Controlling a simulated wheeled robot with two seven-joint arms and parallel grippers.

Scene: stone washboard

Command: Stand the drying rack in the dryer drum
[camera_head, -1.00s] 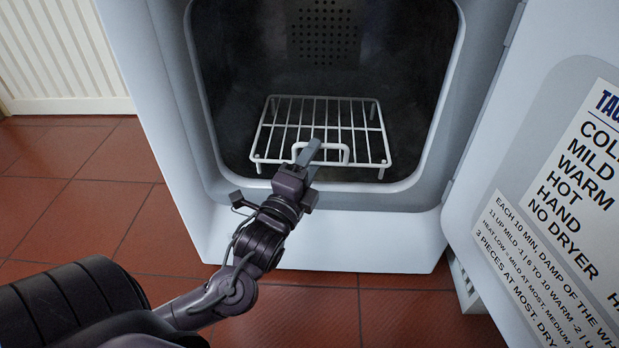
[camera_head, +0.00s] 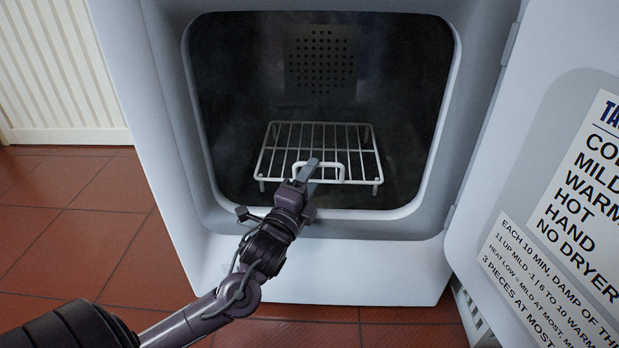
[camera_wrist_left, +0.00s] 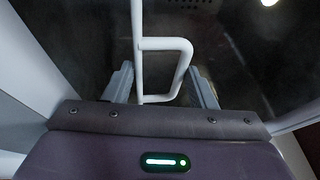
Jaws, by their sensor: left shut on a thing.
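The white wire drying rack (camera_head: 322,143) is inside the dark dryer drum (camera_head: 410,120), level, with its short legs pointing down. I cannot tell whether its feet touch the drum floor. My left gripper (camera_head: 306,171) reaches in through the opening and is shut on the white handle loop at the rack's front edge. In the left wrist view the handle loop (camera_wrist_left: 163,44) lies between the two grey fingers (camera_wrist_left: 160,88). My right gripper is not in view.
The dryer's rounded front rim (camera_head: 330,222) surrounds the opening, and my left arm passes over its lower edge. The open door (camera_head: 500,170) with printed labels stands to the right. A perforated plate (camera_head: 321,58) is on the drum's back wall.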

